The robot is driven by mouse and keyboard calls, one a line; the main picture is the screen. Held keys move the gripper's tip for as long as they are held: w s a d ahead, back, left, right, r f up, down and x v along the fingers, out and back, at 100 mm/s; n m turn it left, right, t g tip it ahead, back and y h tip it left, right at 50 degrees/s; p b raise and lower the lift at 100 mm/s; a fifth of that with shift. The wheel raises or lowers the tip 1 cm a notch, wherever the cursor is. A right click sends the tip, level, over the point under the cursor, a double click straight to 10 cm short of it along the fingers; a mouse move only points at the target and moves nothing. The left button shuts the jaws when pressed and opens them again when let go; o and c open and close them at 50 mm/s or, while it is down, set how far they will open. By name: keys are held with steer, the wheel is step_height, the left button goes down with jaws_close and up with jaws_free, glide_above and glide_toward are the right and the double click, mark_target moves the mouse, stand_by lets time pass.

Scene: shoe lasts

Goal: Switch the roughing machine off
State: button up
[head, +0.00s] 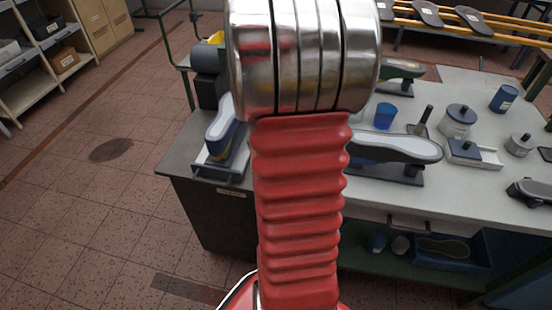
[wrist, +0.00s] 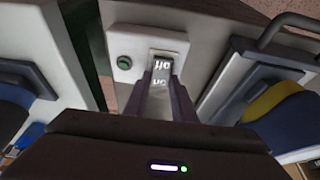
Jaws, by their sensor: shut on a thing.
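In the wrist view, a rocker switch (wrist: 164,61) sits on a pale panel (wrist: 140,40). It is marked "off" at its far end and "on" at its near end, with the letters turned in the picture. My gripper (wrist: 162,86) has its two dark fingers on either side of the switch and is shut on it. Which way the rocker is tipped I cannot tell. A green round button (wrist: 124,62) is left of the switch. In the head view, my red arm hides the middle, and neither the switch nor my gripper shows.
In the head view, a grey workbench (head: 460,190) carries a shoe last (head: 390,148), a blue cup (head: 385,115) and several tins. A blue and yellow last (head: 222,132) stands at its left end. A drawer handle (wrist: 285,28) shows at upper right in the wrist view. Floor at left is clear.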

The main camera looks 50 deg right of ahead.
steer(key=shift+s+a, duration=0.1)
steer(key=shift+s, duration=0.05)
stand_by(0.3)
steer(key=o, duration=1.1)
steer(key=shift+c, duration=0.2)
steer(key=shift+r, duration=0.2)
steer(key=v, duration=1.3)
steer(key=shift+a, duration=0.4)
steer(key=shift+s, duration=0.1)
